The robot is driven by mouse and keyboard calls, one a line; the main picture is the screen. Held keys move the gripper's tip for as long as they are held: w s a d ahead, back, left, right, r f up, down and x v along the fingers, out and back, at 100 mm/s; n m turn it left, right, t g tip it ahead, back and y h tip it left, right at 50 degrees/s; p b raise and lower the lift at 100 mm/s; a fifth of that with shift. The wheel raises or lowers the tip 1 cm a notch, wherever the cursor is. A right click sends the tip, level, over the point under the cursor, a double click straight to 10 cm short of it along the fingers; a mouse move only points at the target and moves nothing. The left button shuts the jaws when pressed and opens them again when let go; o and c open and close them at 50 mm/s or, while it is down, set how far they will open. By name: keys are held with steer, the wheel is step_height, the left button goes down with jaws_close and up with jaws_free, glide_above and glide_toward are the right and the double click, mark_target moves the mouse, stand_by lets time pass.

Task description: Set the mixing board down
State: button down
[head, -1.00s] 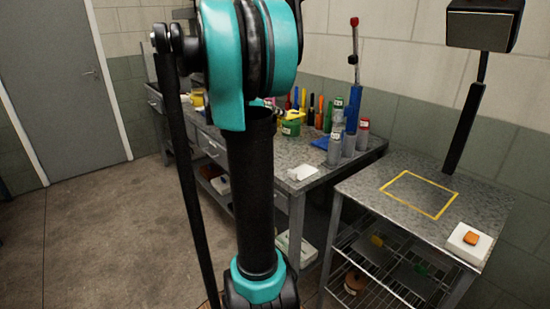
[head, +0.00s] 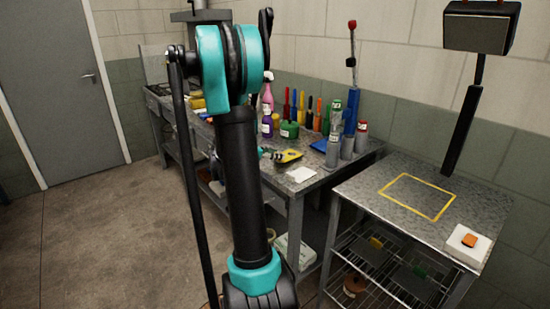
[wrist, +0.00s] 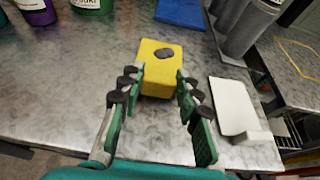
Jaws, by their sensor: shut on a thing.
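The mixing board appears to be the yellow block with dark grey dabs on top, in the wrist view (wrist: 152,84) and the head view (head: 291,156). My gripper (wrist: 158,88) is shut on it, with a green, black-padded finger at each side of its near end. In the head view my gripper (head: 272,154) shows partly behind my arm, over the front of the metal bench (head: 318,177). The board looks level and is at or just above the bench top; I cannot tell whether it touches.
A white flat piece (wrist: 232,106) lies just right of the board. Grey cartridges (wrist: 246,25), a blue item (wrist: 181,12) and bottles (head: 289,130) stand behind. A separate table (head: 382,201) with a yellow outline is at right. Bench left of the board is clear.

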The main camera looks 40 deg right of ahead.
steer(key=shift+f, duration=0.55)
steer(key=shift+f, duration=0.15)
steer(key=c, duration=1.1)
jaws_free()
steer(key=shift+o, duration=0.2)
